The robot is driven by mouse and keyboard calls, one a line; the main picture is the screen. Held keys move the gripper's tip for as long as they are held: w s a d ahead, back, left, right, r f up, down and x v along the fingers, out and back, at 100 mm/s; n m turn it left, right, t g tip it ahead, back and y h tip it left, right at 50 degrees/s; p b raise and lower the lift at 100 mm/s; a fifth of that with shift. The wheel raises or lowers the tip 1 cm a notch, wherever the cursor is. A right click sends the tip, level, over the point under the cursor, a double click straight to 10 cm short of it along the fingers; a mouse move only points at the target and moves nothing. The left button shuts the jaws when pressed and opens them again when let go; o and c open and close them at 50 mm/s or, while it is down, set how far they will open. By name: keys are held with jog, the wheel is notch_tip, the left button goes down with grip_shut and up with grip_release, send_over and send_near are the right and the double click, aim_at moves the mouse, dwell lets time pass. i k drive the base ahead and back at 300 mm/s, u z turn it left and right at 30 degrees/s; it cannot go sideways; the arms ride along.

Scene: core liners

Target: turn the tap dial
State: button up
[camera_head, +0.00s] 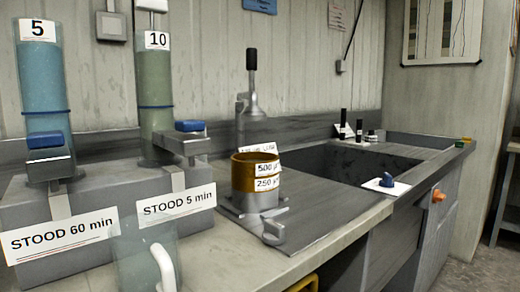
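A small blue pointer knob (387,181) sits on a white plate (386,188) at the front edge of the dark sink, right of centre. It looks like a dial; its markings are too small to read. An orange knob (438,196) is on the cabinet front below the counter, farther right. Blue tap handles (45,140) and (190,126) top the grey taps by the two tall cylinders at left. I cannot tell for sure which of these is the tap dial. My gripper is not in view.
A clear jug (143,255) with a white handle stands at the front left. Small dark bottles (359,130) stand behind the sink (340,165). The counter between vessel and blue knob is clear.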

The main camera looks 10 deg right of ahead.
aim_at(387, 183)
jog(key=z, duration=0.5)
jog(key=k, duration=1.25)
jog(key=z, duration=1.2)
jog(key=i, duration=1.3)
jog(key=u, duration=0.8)
jog(key=i, duration=0.6)
jog(key=u, duration=0.7)
